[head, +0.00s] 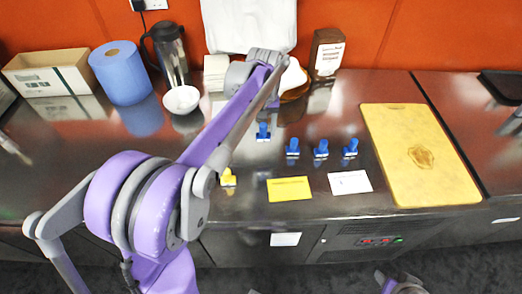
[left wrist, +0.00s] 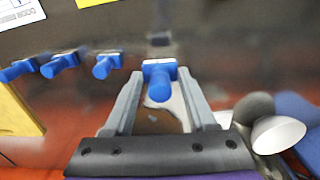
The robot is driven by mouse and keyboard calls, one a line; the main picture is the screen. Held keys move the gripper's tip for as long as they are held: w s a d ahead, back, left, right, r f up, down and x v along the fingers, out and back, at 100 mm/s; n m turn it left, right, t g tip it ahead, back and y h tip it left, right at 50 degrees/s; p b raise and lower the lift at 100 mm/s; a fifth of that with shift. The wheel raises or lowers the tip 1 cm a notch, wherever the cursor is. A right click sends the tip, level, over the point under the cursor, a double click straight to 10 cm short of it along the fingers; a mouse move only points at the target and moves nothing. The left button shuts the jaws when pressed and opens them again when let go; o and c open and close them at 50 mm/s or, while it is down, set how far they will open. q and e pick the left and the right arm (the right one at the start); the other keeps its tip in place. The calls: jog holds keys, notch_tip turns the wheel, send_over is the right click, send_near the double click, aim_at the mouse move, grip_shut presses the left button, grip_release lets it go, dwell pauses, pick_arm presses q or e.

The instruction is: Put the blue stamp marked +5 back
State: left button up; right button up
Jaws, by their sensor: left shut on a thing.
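A blue stamp (head: 263,131) is at the left end of the row of blue stamps in the head view. In the left wrist view the same blue stamp (left wrist: 158,84) is between the fingertips of my left gripper (left wrist: 160,92), which is shut on it. It appears upright and a little above the counter, its reflection apart below it. Three similar blue stamps (head: 292,148), (head: 321,150) and (head: 350,149) stand to its right. I cannot read a +5 marking on any stamp.
A yellow card (head: 289,189), a white card (head: 350,182) and a yellow stamp (head: 228,179) are near the counter's front. A yellow board (head: 415,150) lies right. A brown bottle (head: 326,54), white bowl (head: 181,100), dark jug (head: 170,52) and blue roll (head: 121,72) stand behind.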

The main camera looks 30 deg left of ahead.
aim_at(264, 125)
pick_arm(q)
notch_tip(264, 125, down, 8)
jog(key=shift+f, duration=0.1)
jog(key=shift+f, duration=0.1)
dwell(0.3)
jog(key=o, duration=1.1)
jog(key=shift+c, duration=0.2)
notch_tip(264, 125, up, 12)
jog(key=shift+f, duration=0.2)
jog(key=shift+d+r, duration=0.1)
jog(key=shift+r, duration=0.15)
jog(key=s+d+f+m+t, duration=0.1)
jog(key=s+d+f+m, duration=0.1)
jog(key=s, duration=0.5)
jog(key=s+d+f+m+t, duration=0.2)
jog(key=s+d+f, duration=0.2)
jog(key=s, duration=0.3)
jog(key=s+d+f+m+t, duration=0.2)
jog(key=s+d+f, duration=0.2)
jog(key=s, duration=0.3)
jog(key=shift+d+m, duration=0.1)
jog(key=shift+m, duration=0.2)
jog(key=shift+w, duration=0.1)
